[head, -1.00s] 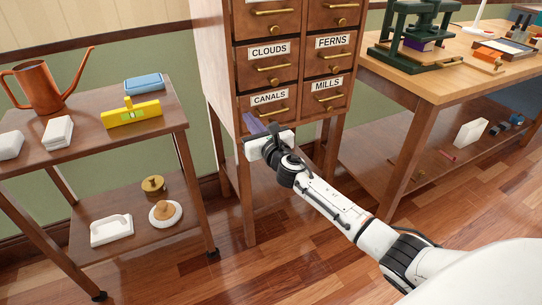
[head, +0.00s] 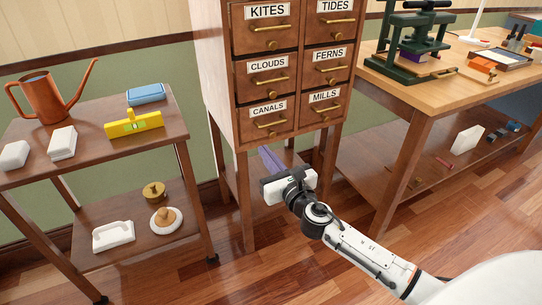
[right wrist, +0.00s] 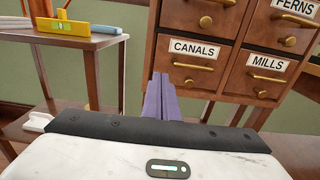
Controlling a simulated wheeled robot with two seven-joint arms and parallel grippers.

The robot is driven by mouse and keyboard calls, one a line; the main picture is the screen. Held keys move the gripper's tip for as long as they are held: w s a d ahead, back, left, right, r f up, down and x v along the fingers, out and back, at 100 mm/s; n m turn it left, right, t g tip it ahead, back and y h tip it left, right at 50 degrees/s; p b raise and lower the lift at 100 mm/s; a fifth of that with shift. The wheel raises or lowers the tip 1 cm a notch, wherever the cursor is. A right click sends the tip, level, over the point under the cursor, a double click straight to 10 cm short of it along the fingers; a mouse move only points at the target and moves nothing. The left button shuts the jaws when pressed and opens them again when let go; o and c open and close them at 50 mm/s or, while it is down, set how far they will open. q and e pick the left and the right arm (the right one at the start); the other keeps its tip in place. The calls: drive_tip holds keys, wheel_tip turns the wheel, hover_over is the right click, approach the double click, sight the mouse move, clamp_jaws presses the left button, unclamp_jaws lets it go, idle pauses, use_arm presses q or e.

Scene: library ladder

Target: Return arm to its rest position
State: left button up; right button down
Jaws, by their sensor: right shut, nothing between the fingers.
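My right gripper (head: 268,160) is in front of the lower part of the wooden card cabinet (head: 225,75), below the CANALS drawer (head: 268,122). Its purple fingers are together with nothing between them. In the right wrist view the shut fingers (right wrist: 160,97) point at the cabinet, below and left of the CANALS label. The fingers look apart from the drawer fronts. All the labelled drawers in view look closed. My left gripper is not in view.
A wooden cart (head: 90,155) at left carries a copper watering can (head: 46,98), a yellow level (head: 133,124) and a blue block (head: 146,93). A workbench (head: 430,90) with a green press (head: 405,50) stands at right. Open wood floor lies in front.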

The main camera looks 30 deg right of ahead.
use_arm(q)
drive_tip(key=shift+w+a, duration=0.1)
use_arm(e)
drive_tip(key=shift+s, duration=0.95)
